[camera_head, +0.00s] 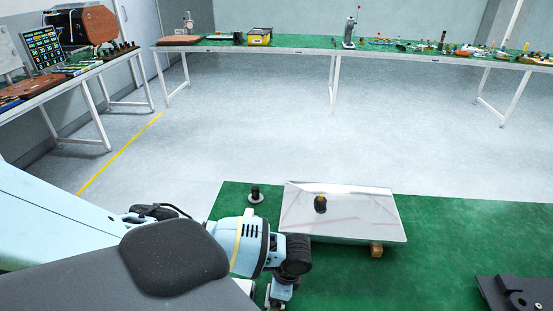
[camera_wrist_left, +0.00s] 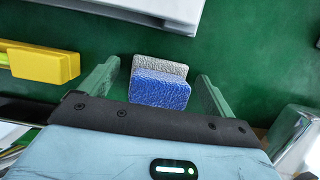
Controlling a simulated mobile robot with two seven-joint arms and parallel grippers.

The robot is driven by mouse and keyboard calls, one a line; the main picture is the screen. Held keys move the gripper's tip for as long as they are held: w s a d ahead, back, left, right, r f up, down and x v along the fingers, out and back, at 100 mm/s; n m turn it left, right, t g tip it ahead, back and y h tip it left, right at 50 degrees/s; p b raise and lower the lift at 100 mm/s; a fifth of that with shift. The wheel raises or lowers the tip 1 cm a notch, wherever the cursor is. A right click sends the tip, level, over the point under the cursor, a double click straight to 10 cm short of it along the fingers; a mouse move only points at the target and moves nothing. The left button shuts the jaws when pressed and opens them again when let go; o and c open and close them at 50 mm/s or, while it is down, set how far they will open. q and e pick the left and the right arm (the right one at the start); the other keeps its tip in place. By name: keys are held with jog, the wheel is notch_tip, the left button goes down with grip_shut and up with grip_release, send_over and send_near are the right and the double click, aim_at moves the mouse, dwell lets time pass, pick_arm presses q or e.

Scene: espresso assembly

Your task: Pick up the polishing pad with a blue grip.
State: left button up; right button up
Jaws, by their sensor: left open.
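The polishing pad (camera_wrist_left: 160,84) shows in the left wrist view, with a blue grip and a light grey, rough-textured part behind it. My left gripper (camera_wrist_left: 158,71) is open, with one finger on each side of the pad and a visible gap to each side. I cannot tell the height of the fingers above the green surface. In the head view my left wrist (camera_head: 280,290) is at the bottom edge, and the pad is hidden there. My right gripper is in neither view.
A yellow object (camera_wrist_left: 45,64) lies left of the fingers, a pale panel (camera_wrist_left: 160,10) beyond, and a shiny metal piece (camera_wrist_left: 298,140) to the right. In the head view, a silver plate (camera_head: 355,215) bears a black knob (camera_head: 320,204); a black fixture (camera_head: 515,292) sits far right.

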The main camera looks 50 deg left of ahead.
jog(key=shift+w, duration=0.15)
pick_arm(q)
jog(key=c, duration=1.1)
jog(key=shift+r, duration=0.55)
notch_tip(320, 180, up, 9)
jog(key=shift+p, duration=0.85)
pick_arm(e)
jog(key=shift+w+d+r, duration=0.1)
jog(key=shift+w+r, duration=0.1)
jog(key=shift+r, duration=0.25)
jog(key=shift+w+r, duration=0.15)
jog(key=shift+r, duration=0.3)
